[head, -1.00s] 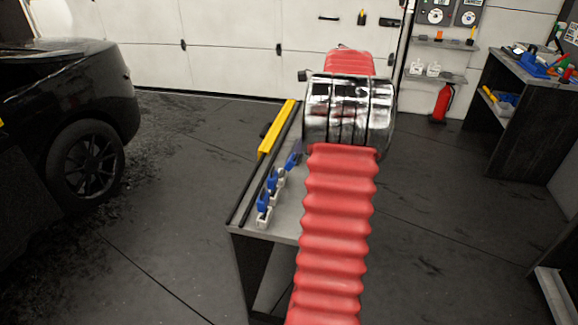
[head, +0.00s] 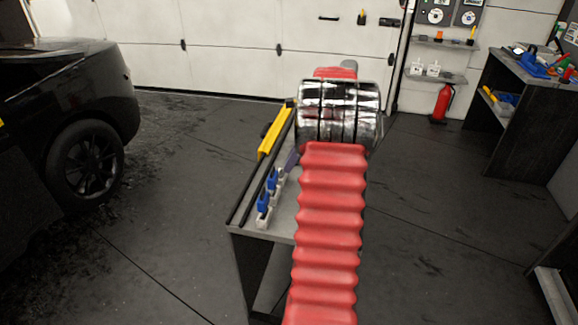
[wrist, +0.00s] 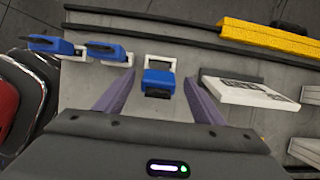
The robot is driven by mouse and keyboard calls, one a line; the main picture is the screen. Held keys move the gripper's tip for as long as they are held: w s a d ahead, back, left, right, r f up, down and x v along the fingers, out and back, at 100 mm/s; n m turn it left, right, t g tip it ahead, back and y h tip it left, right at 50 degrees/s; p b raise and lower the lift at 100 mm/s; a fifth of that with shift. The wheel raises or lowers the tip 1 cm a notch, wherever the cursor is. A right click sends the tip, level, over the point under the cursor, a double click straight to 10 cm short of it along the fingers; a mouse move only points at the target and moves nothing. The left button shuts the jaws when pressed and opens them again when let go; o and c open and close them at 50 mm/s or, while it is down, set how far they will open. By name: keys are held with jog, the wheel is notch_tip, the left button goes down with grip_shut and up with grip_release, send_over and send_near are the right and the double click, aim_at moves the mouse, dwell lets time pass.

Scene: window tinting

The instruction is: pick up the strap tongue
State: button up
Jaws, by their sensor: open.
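Three blue pieces with white frames and black ends stand in a row on the bench; no other likely strap tongue shows. In the wrist view one blue piece (wrist: 158,78) sits between my open fingers, with its white frame behind it and a gap on each side. My gripper (wrist: 159,76) is open and empty, its purple fingers pointing toward the row. Two more blue pieces (wrist: 52,45) (wrist: 105,50) lie to the left. In the head view my arm hides most of the gripper; two blue pieces (head: 272,179) (head: 263,200) show left of it.
The grey bench (head: 262,236) has a dark rail along its edge and a yellow bar (head: 276,130). In the wrist view a white box (wrist: 248,92) lies close to the right finger. A black car (head: 70,120) stands at the left.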

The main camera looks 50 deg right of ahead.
jog(key=shift+x, duration=2.6)
jog(key=shift+a, duration=0.1)
jog(key=shift+c, duration=0.5)
jog(key=shift+s, duration=0.1)
jog(key=c, duration=1.1)
notch_tip(320, 180, up, 10)
